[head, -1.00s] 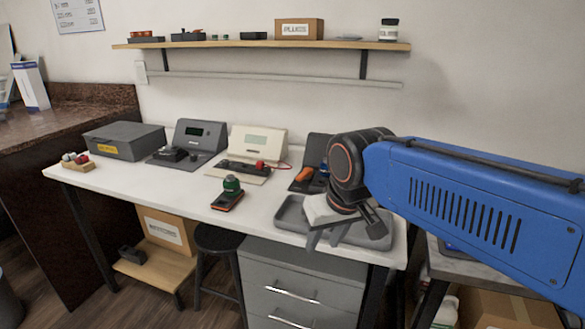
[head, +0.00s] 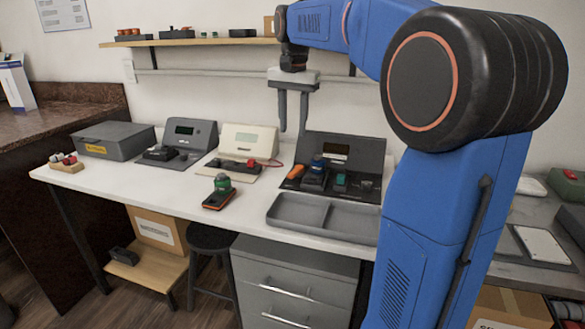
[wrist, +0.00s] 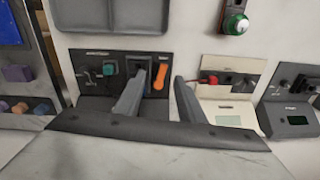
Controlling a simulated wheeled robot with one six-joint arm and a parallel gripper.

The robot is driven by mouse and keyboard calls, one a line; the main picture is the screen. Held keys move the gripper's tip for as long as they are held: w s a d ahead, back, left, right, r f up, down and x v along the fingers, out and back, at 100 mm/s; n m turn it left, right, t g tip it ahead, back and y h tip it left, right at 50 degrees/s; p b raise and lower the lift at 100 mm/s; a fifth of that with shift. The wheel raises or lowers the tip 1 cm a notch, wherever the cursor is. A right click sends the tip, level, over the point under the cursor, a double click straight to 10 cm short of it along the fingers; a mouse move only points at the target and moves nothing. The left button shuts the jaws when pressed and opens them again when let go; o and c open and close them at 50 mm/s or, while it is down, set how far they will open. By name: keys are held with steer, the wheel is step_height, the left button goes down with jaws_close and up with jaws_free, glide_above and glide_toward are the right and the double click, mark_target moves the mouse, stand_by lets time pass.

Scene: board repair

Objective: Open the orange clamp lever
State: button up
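The orange clamp lever (head: 295,172) is on the dark fixture (head: 345,150) at the right of the white bench, left of a blue-topped block (head: 317,166). In the wrist view the orange lever (wrist: 161,77) shows between my two finger tips, beyond them. My gripper (head: 293,128) hangs above and behind the lever in the head view, fingers pointing down, apart and empty. It touches nothing that I can see. In the wrist view the left finger covers part of the dark clamp block (wrist: 148,68) beside the lever.
A teal button (head: 341,179) sits on the same fixture. A grey divided tray (head: 322,216) lies in front. A cream console (head: 248,143) and a green-topped tool (head: 221,186) stand to the left. A shelf (head: 190,42) is on the wall behind.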

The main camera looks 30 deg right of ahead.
steer(key=m, duration=0.1)
glide_above(293, 173)
steer(key=shift+m+g, duration=0.3)
step_height(293, 173, down, 17)
steer(key=shift+w+r, duration=0.15)
steer(key=shift+r, duration=0.05)
stand_by(0.3)
jaws_close()
